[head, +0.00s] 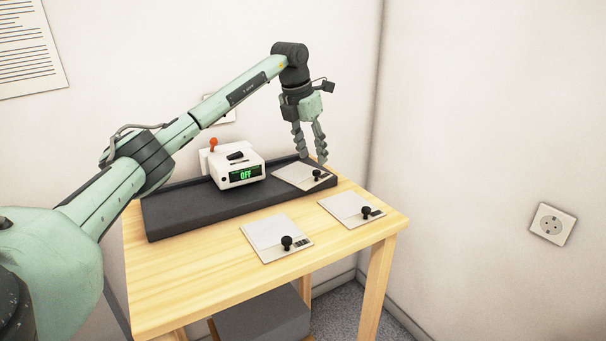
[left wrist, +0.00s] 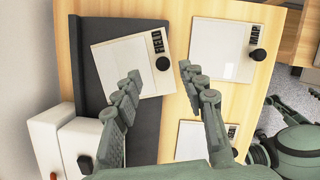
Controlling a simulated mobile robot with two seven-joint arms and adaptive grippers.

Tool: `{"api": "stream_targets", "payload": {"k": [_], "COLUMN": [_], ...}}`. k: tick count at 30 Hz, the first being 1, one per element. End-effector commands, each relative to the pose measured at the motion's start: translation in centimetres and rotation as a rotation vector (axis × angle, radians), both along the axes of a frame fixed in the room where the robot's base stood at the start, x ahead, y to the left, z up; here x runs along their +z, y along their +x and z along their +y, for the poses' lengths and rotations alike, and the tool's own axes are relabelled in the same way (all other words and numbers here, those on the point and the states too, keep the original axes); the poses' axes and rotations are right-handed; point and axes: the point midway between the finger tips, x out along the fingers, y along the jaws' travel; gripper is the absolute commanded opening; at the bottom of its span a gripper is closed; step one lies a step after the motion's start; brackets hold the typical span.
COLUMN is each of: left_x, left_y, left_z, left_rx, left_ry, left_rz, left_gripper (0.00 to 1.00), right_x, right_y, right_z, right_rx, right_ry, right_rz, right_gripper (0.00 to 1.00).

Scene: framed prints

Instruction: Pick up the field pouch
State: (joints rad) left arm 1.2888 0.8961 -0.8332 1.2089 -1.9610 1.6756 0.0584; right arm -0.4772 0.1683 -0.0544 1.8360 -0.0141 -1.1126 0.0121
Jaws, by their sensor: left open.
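A second pouch (head: 268,235) lies at the table's front, and a third (head: 345,207) at the right. My left gripper (head: 311,158) is open, pointing down above the tray pouch. In the left wrist view, that pouch's knob (left wrist: 163,63) shows between the fingertips. My right gripper is not in view.
A white device (head: 237,166) with a red-tipped lever and a green "OFF" display stands on the dark tray (head: 185,212), left of the gripper. The wooden table (head: 185,270) has clear room at its front left. Walls stand close behind.

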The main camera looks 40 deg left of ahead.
Motion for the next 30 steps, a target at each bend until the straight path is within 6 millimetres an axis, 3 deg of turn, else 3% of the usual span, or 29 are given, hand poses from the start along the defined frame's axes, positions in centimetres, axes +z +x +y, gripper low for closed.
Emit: {"api": "stream_targets", "payload": {"k": [10, 18, 28, 30], "left_x": [-4.4, -4.9, -4.9, -4.8], "left_y": [0.9, 1.0, 1.0, 1.0], "left_z": [-0.5, -0.5, -0.5, -0.5], "left_rx": [0.001, 0.0, 0.001, 0.001], "left_ry": [-0.001, 0.0, 0.0, 0.0], "left_rz": [0.001, -0.001, -0.001, -0.001], "left_gripper": [0.42, 0.42, 0.01, 0.0], "right_x": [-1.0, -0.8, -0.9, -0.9], "right_y": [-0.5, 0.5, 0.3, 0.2], "right_z": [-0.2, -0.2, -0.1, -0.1], "right_rx": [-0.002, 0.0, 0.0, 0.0], "right_ry": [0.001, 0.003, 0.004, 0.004], "right_rz": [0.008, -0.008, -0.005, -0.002], "right_gripper": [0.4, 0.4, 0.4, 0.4]}}
